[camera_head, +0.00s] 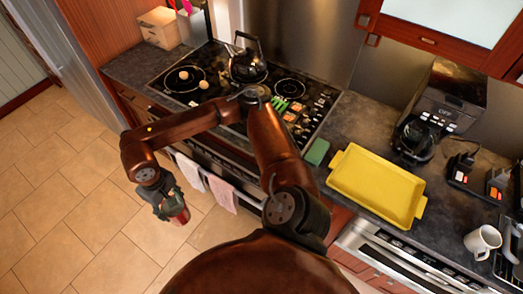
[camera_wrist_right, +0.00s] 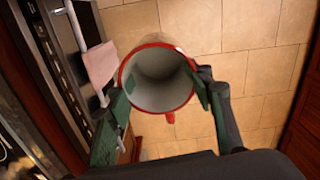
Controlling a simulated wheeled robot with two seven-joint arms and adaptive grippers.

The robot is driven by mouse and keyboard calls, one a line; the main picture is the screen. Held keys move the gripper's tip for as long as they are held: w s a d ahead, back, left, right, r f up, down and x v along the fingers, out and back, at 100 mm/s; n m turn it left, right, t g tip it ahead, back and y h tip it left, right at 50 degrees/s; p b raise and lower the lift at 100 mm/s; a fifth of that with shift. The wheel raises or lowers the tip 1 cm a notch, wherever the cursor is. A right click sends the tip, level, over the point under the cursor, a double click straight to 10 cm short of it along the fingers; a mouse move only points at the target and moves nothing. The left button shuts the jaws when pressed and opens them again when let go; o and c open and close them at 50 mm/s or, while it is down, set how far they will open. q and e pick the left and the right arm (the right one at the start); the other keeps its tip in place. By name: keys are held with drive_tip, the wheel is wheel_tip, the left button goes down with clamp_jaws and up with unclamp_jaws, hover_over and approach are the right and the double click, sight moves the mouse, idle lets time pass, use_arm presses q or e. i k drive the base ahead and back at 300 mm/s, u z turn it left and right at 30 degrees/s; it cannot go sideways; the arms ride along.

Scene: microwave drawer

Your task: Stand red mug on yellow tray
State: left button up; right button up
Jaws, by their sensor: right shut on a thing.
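The red mug (camera_head: 181,214) is in my right gripper (camera_head: 168,203), held in the air over the tiled floor in front of the stove. In the right wrist view the mug (camera_wrist_right: 158,78) shows its open mouth, with a red rim and a white, empty-looking inside. The two green-padded fingers of my right gripper (camera_wrist_right: 160,98) are shut on its sides, and a bit of red handle shows below the rim. The yellow tray (camera_head: 377,185) lies empty on the dark counter to the right, well apart from the mug. My left gripper is not in view.
A stove (camera_head: 190,80) with a dark kettle (camera_head: 246,64) is behind my arm. A green block (camera_head: 317,152) lies beside the tray. A coffee maker (camera_head: 440,105) and a white mug (camera_head: 483,241) are to the right. Towels (camera_head: 222,192) hang on the oven front.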

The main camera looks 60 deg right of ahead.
sight(364, 178)
drive_tip(key=u, duration=0.05)
drive_tip(key=k, duration=1.35)
drive_tip(key=z, duration=0.7)
